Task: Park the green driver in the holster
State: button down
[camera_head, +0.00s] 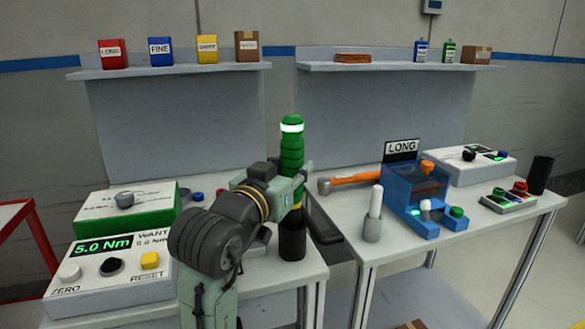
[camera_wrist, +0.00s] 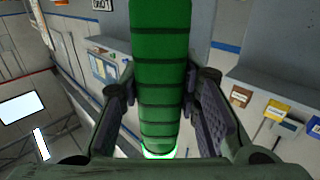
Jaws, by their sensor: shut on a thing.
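The green driver (camera_head: 291,150) stands upright in the head view, with a lit ring near its top and a yellow band lower down. My gripper (camera_head: 290,187) is shut on its green body from the left. In the wrist view the ribbed green driver (camera_wrist: 162,75) runs between the two fingers of my gripper (camera_wrist: 163,100). A dark upright cup (camera_head: 541,175) stands at the right table's far right.
The torque readout box (camera_head: 115,265) and a green-sided box (camera_head: 125,210) fill the left table. A gap separates the tables.

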jog(key=shift+f+b, duration=0.3)
jog(key=shift+f, duration=0.15)
jog(key=c, duration=1.1)
grip_release()
jog(key=shift+f, duration=0.15)
jog(key=shift+s, duration=0.1)
